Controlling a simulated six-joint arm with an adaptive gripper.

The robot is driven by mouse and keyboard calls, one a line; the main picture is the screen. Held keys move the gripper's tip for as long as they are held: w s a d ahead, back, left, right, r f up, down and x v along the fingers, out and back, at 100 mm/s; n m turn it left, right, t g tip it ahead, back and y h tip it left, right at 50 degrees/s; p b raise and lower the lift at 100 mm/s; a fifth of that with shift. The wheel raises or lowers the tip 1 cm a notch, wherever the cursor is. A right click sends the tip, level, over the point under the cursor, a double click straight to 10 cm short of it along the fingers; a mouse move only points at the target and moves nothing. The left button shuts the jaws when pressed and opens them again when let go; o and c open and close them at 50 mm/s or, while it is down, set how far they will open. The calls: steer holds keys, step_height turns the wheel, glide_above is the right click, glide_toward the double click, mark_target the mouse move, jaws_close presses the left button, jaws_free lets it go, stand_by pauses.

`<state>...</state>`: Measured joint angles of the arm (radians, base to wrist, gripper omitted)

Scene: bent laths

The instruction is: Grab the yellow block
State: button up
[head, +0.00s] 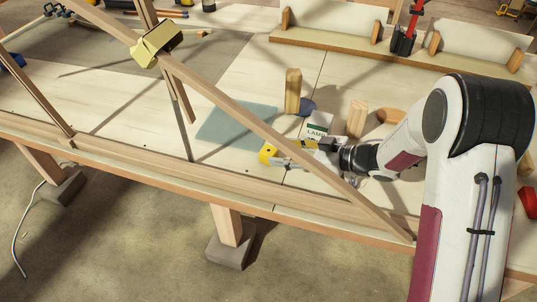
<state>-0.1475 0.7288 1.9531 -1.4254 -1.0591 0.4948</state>
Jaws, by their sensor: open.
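A small yellow block (267,153) with a dark spot on it lies on the pale bench top, near the middle of the head view. My gripper (289,154) is low over the bench, just right of the block, with its fingers pointing left towards it. The jaws are open. A diagonal wooden lath (235,115) crosses in front and hides part of the gripper. I cannot tell whether a finger touches the block or how far it lies between the jaws.
An upright wooden block (293,92), a shorter one (357,118) and a white labelled box (319,126) stand behind my gripper. A bluish sheet (237,126) lies to the left. A brass-coloured piece (157,43) sits on the lath frame. A long rail (200,171) edges the bench front.

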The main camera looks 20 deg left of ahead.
mark_target(272, 152)
steer(key=shift+x, duration=2.6)
steer(key=shift+s+f, duration=0.1)
steer(key=shift+s, duration=0.05)
steer(key=c, duration=1.2)
